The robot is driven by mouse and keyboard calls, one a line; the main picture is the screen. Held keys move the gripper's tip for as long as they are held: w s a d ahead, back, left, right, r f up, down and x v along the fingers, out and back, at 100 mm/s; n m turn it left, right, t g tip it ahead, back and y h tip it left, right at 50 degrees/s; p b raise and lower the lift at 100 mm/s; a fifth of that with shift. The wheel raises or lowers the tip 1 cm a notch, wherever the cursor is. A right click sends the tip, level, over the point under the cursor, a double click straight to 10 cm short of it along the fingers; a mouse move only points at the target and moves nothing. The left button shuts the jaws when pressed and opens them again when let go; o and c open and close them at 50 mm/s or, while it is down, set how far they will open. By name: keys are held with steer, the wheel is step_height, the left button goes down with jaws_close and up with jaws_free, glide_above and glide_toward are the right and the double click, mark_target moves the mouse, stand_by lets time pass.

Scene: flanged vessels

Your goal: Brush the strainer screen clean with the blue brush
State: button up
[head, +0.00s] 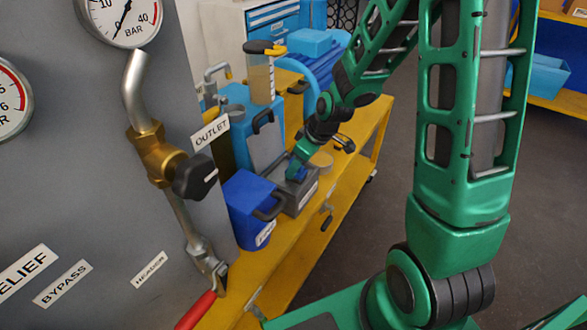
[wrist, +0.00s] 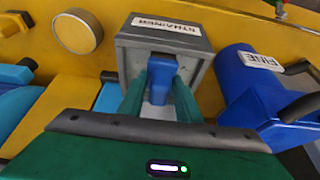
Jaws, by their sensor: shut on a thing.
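A grey box (wrist: 197,50) with a label reading STRAINER stands on the yellow cart; it also shows in the head view (head: 305,204). My gripper (wrist: 160,92) is shut on the blue brush (wrist: 162,70), whose blue handle shows between the green fingers. In the head view my gripper (head: 298,160) points down at the box, with a bit of blue at its tip. The brush reaches over or into the box's open side. The bristles and the strainer screen are hidden, so I cannot tell whether they touch.
A blue container (head: 247,205) labelled FINE stands close beside the box, its dark handle sticking out. A round tan lid (wrist: 78,31) lies on the other side. The grey panel with a brass valve (head: 158,158) and a red lever (head: 197,310) is at left.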

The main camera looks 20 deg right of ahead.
steer(key=shift+s+d+f, duration=0.1)
steer(key=shift+d, duration=0.05)
steer(key=shift+w+d, duration=0.55)
steer(key=shift+d, duration=0.2)
steer(key=shift+w+d, duration=0.5)
steer(key=shift+d, duration=0.25)
steer(key=shift+w+a, duration=0.1)
steer(key=shift+w+a, duration=0.75)
steer(key=shift+w, duration=0.2)
steer(key=shift+s+a, duration=0.1)
steer(key=shift+a, duration=0.05)
steer(key=shift+s+a, duration=0.55)
steer(key=shift+a, duration=0.15)
steer(key=shift+s+a, duration=0.5)
steer(key=shift+a, duration=0.2)
